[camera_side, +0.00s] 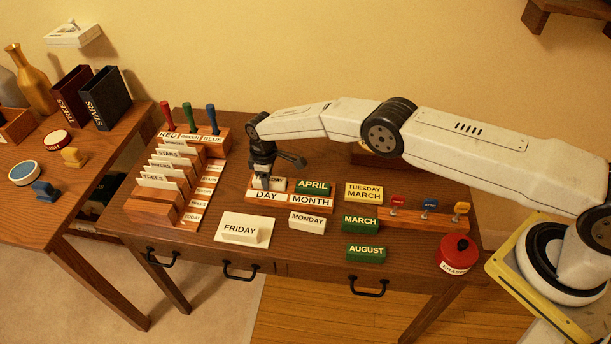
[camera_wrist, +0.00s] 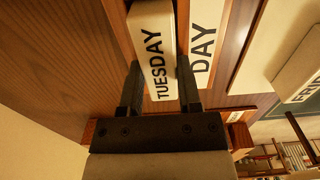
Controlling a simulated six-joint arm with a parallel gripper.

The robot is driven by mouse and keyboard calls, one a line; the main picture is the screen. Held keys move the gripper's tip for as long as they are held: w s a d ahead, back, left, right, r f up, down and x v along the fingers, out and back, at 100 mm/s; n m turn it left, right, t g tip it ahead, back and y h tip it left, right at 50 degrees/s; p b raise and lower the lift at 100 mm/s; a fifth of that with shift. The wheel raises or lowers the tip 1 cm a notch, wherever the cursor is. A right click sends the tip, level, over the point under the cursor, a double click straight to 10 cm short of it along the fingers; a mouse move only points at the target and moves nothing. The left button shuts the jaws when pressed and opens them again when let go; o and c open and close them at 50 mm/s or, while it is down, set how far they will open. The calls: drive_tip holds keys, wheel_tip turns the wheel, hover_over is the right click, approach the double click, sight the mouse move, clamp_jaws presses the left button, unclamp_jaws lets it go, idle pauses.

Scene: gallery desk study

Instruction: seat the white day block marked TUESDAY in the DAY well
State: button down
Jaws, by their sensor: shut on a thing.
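The white day block marked TUESDAY (camera_wrist: 152,45) is between the two dark fingers of my gripper (camera_wrist: 158,90) in the wrist view. My gripper (camera_side: 263,182) is shut on it, pointing down at the left part of the wooden holder. The DAY label (camera_side: 267,196) is on the holder's front, and the DAY label (camera_wrist: 204,45) lies right beside the block in the wrist view. The block is at the DAY well, lined up along the label. I cannot tell whether it rests on the well floor. In the side view my fingers hide most of the block.
A green APRIL block (camera_side: 313,187) sits above the MONTH label (camera_side: 309,201). A yellow TUESDAY MARCH card (camera_side: 364,193) stands to the right. White FRIDAY (camera_side: 241,230) and MONDAY (camera_side: 307,222) blocks and green MARCH (camera_side: 359,223) and AUGUST (camera_side: 365,253) blocks lie in front.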

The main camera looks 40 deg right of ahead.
drive_tip(key=shift+f, duration=0.15)
drive_tip(key=shift+c, duration=1.4)
unclamp_jaws()
wheel_tip(320, 180, up, 12)
drive_tip(key=shift+r, duration=0.2)
